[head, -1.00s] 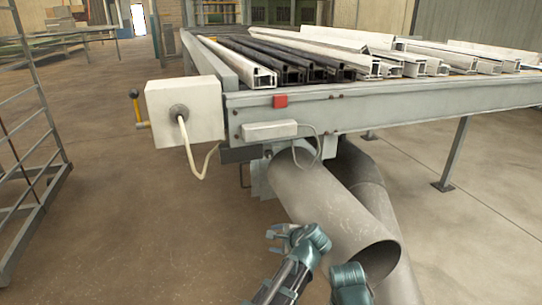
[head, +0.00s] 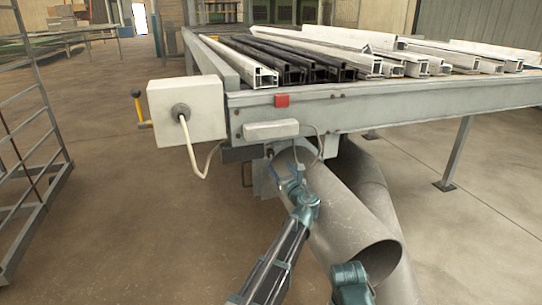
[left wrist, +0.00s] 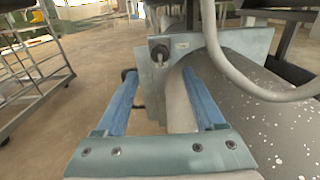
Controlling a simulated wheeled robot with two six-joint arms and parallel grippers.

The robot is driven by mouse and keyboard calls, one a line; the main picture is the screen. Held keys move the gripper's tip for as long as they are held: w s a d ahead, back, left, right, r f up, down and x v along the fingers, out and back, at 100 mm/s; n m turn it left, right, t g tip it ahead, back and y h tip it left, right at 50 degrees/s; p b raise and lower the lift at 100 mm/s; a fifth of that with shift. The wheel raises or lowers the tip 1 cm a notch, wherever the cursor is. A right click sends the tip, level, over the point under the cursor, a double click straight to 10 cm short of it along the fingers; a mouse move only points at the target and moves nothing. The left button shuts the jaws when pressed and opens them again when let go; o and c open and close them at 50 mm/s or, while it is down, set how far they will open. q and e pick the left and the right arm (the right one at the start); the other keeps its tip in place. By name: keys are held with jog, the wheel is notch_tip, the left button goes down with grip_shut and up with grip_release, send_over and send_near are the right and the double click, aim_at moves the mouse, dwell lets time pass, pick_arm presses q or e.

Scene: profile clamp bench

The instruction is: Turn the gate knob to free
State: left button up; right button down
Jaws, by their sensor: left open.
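The gate knob (left wrist: 158,53) is a small dark round knob with a light lever or tip below it, on a grey plate (left wrist: 153,85) beside the duct pipe. How it is turned cannot be read clearly. In the head view the plate (head: 262,182) hangs under the bench at the mouth of the pipe. My left gripper (head: 284,168) reaches up in front of it. In the left wrist view its two blue fingers (left wrist: 160,74) are spread wide and empty, with the knob beyond and between them, apart from both.
The large grey pipe (head: 345,205) slopes down right of my left gripper. A grey cable (left wrist: 240,80) loops close by at upper right. A white box (head: 187,112) with a cable is on the bench corner. A wire rack (head: 30,180) stands left; floor between is free.

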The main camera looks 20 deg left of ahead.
aim_at(271, 155)
pick_arm(q)
jog(key=x, duration=1.1)
grip_shut()
